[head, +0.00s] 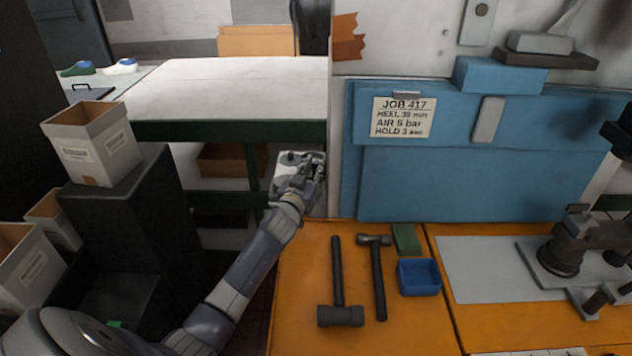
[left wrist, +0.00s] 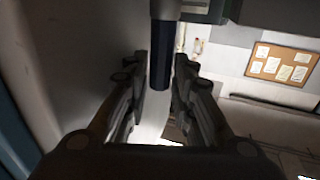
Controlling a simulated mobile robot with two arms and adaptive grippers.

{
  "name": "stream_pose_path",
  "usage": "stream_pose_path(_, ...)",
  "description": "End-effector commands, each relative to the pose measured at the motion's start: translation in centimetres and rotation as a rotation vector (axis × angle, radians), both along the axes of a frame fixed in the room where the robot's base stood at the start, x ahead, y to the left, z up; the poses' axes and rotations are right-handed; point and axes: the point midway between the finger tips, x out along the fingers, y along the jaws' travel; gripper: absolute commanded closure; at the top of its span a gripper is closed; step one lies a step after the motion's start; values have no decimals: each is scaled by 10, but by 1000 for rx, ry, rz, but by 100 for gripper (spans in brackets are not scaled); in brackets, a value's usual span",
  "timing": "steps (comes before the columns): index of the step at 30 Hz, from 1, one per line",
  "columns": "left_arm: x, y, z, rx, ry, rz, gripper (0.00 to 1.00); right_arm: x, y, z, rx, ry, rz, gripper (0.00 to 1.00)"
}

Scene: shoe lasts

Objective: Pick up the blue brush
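A dark blue, rod-like piece (left wrist: 160,62) with a grey upper part hangs down from the top of the left wrist view. It may be the handle of the blue brush; no bristles show. Its lower end lies between the two fingers of my left gripper (left wrist: 160,78), with narrow gaps on each side. In the head view my left gripper (head: 312,168) is raised beside the left edge of the pale wall panel, and I cannot make out a brush there. The fingers look open around the piece. My right gripper is not in view.
The orange bench holds two hammers (head: 339,285) (head: 378,280), a green block (head: 406,239), a blue tray (head: 434,284) and a metal fixture (head: 562,258). A blue board (head: 470,185) stands behind. A white-topped table (head: 230,85) and a cardboard box (head: 90,150) are at left.

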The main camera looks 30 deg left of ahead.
Motion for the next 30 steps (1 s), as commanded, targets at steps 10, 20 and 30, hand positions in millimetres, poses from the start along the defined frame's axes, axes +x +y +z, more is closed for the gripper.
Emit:
stream_pose_path(10,0,0,0,0,0,0,100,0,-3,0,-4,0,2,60)
stream_pose_path(20,0,0,9,3,-2,0,100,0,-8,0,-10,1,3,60)
stream_pose_path(30,-25,-3,35,1,2,-1,100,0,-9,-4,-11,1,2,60)
